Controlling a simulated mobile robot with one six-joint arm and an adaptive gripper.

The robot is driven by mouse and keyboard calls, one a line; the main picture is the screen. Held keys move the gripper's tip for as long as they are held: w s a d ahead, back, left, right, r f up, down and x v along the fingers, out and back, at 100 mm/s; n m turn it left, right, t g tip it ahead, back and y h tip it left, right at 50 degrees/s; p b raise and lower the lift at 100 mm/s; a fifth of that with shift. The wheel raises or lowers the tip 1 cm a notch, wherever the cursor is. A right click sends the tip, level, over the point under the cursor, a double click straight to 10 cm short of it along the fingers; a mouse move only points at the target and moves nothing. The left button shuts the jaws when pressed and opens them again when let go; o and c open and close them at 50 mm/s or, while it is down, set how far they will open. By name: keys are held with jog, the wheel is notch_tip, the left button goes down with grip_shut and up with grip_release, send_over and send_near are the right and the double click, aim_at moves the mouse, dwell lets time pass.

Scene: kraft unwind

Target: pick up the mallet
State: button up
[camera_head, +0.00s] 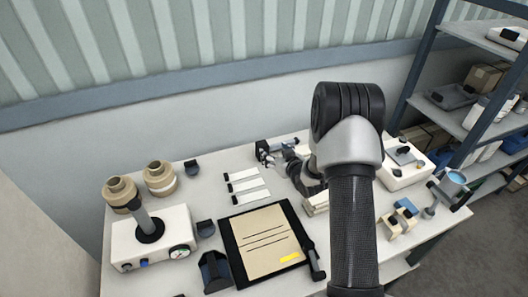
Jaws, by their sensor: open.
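I cannot make out the mallet for certain; part of the table is hidden behind my arm. A grey piece with a round, blue-faced head (453,181) stands at the table's right end, and I cannot tell whether it is the mallet. My gripper (264,153) is small in the view, over the back middle of the table, left of my arm's raised elbow. It is open, and I see nothing held in it. The blue-faced piece is far to its right.
A clipboard with brown paper (254,238) lies at the front middle, with white strips (246,186) behind it. A white device with a gauge (152,243) and tan rolls (160,178) stand left. Tan and blue blocks (402,216) lie right. Shelving (470,122) stands beyond the table's right end.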

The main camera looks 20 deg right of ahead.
aim_at(263, 145)
jog(key=x, duration=0.6)
jog(key=shift+f+b, duration=0.1)
jog(key=shift+b, duration=0.3)
jog(key=b+x, duration=0.1)
jog(key=x, duration=0.4)
jog(key=shift+w+a+f, duration=0.1)
jog(key=shift+a+f, duration=0.05)
jog(key=shift+c, duration=0.5)
grip_shut()
jog(key=shift+r, duration=0.2)
